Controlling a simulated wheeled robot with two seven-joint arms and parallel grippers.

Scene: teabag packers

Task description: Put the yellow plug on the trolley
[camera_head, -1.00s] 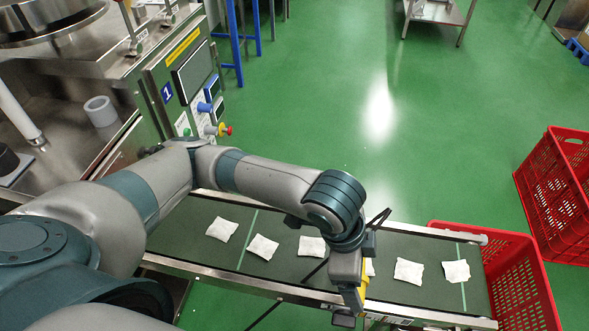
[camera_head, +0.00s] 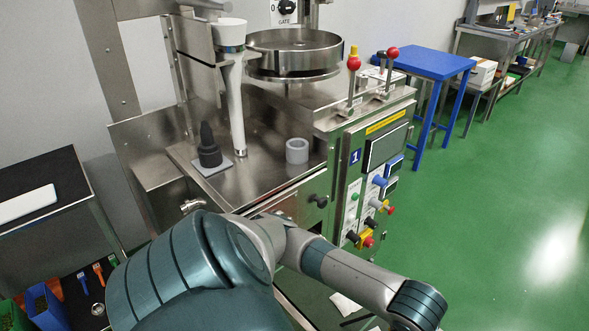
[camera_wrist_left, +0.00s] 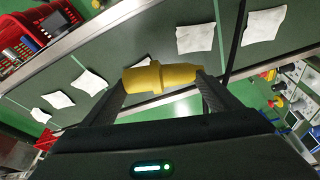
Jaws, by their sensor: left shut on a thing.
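The yellow plug (camera_wrist_left: 160,77) is in the left wrist view, held crosswise between the two dark fingers of my left gripper (camera_wrist_left: 158,84), which is shut on it. Behind the plug in that view lies the conveyor belt. In the head view my left arm reaches toward the bottom right, and its gripper is outside the picture. A stand with a dark top (camera_head: 75,185), which looks like the trolley, is at the left edge of the head view. A white flat item (camera_head: 28,205) lies on its top. My right gripper is not in view.
A steel machine holds a black plug-like piece (camera_head: 208,152) on a grey plate and a grey ring (camera_head: 297,150). Its control panel (camera_head: 375,195) has knobs sticking out. White teabags (camera_wrist_left: 195,38) lie on the belt.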

